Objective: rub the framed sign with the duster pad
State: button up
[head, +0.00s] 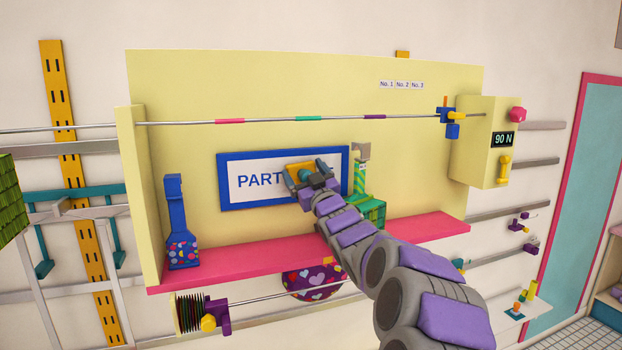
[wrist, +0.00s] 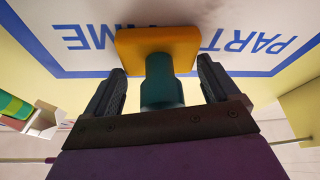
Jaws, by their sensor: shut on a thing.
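The framed sign (head: 228,197) has a blue frame and blue lettering on white, and stands against the yellow back panel above the pink shelf. My gripper (head: 312,184) is in front of the sign's right half and hides part of the lettering. In the wrist view my gripper (wrist: 160,92) is shut on the teal handle of the duster pad (wrist: 157,46). The pad's orange face plate lies over the sign (wrist: 100,55), which appears upside down there. I cannot tell whether the pad touches the sign.
The pink shelf (head: 230,262) holds a blue dispenser (head: 182,222) at left and a green object (head: 372,212) close right of my gripper. A thin rod (head: 270,120) crosses above the sign. A yellow box (head: 483,140) reading 90 N is at right.

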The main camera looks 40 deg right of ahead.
jog(key=shift+w+a+b, duration=0.5)
jog(key=shift+a+b, duration=1)
jog(key=shift+a, duration=0.15)
jog(key=shift+w+a+b, duration=0.45)
jog(key=shift+a+b, duration=1)
jog(key=shift+a, duration=0.25)
jog(key=shift+w+a+b, duration=0.5)
jog(key=shift+a+b, duration=1)
jog(key=shift+a, duration=0.15)
jog(key=shift+w+a+f+b, duration=0.1)
jog(key=shift+w+a+b, duration=0.05)
jog(key=shift+a+b, duration=0.45)
jog(key=shift+w+a+b, duration=0.15)
jog(key=shift+a+b, duration=0.3)
jog(key=shift+b, duration=0.15)
jog(key=shift+w+a+r+b, duration=0.2)
jog(key=shift+a+b, duration=0.15)
jog(key=shift+a, duration=0.2)
jog(key=shift+s, duration=0.1)
